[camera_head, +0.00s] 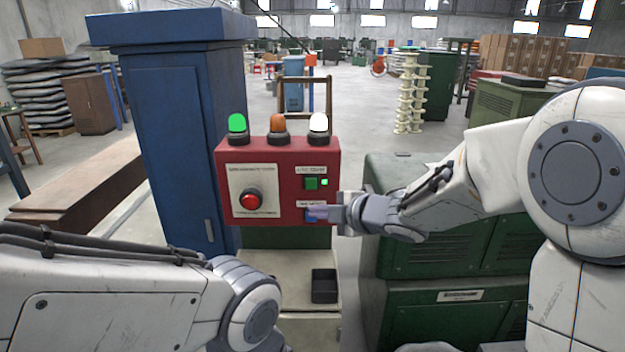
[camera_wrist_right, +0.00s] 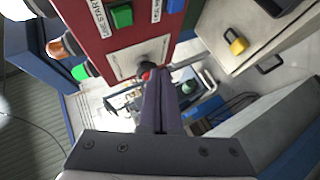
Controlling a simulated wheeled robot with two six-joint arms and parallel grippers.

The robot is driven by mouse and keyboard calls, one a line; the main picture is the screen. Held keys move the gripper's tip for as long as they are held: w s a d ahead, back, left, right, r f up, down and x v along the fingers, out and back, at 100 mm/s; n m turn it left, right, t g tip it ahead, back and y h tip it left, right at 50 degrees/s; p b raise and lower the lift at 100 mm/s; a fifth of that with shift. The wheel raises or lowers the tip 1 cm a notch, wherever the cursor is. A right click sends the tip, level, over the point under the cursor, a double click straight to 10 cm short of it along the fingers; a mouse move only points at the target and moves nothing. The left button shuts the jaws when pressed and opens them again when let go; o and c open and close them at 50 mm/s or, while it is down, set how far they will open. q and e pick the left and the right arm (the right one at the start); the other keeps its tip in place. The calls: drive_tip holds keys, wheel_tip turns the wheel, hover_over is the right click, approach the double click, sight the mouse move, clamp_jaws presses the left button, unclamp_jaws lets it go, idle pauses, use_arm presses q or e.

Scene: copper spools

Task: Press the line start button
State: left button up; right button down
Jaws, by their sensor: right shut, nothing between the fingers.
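A red control box (camera_head: 278,160) stands ahead.
A red mushroom button (camera_head: 250,199) is on the box's left. Green, orange and white lamps (camera_head: 278,125) stand on top. A blue cabinet (camera_head: 165,140) is at left, green cabinets (camera_head: 440,300) at right. A small black tray (camera_head: 324,286) sits below the box.

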drive_tip(key=shift+a, duration=0.2)
drive_tip(key=p, duration=0.4)
approach(311, 183)
drive_tip(key=w+a+f, duration=0.2)
drive_tip(key=a+f, duration=0.2)
drive_tip(key=shift+w+a, duration=0.25)
drive_tip(key=shift+w, duration=0.15)
drive_tip(key=shift+f, duration=0.1)
idle(1.3)
drive_tip(key=shift+w, duration=0.4)
